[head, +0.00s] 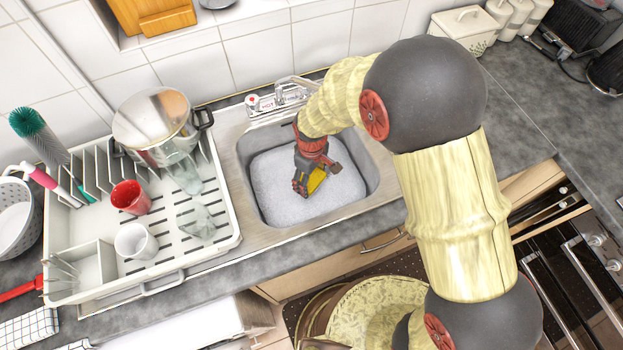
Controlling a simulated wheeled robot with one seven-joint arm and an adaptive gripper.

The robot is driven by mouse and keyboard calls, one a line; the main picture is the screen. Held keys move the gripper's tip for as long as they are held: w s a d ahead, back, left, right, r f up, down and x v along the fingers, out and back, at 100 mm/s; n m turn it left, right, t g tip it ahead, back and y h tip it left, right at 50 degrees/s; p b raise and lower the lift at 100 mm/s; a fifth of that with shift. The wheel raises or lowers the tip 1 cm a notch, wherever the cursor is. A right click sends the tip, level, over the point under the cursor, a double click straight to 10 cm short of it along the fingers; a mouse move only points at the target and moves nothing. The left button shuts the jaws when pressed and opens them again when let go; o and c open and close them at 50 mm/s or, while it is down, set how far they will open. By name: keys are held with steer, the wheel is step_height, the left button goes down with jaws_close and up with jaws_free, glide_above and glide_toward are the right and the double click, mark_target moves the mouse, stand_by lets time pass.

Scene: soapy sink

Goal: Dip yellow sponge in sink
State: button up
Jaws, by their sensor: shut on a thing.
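The sink (265,204) is a steel basin filled with white, soapy foam (285,208). My gripper (306,186) is inside the basin, low over the foam near its middle. It is shut on the yellow sponge (317,180), of which a small part shows between the dark and red fingers. The far side of the sponge is hidden by the fingers. I cannot tell whether the sponge's lower edge touches the foam.
A faucet (296,88) stands at the sink's back edge. Left of the sink, a white dish rack (225,228) holds a steel pot (155,118), a red cup (131,197), a white cup (135,241) and glasses. The right counter (500,110) is mostly clear near the sink.

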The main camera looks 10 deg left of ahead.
mark_target(312, 178)
step_height(312, 178, up, 11)
steer(key=p, duration=0.7)
stand_by(0.9)
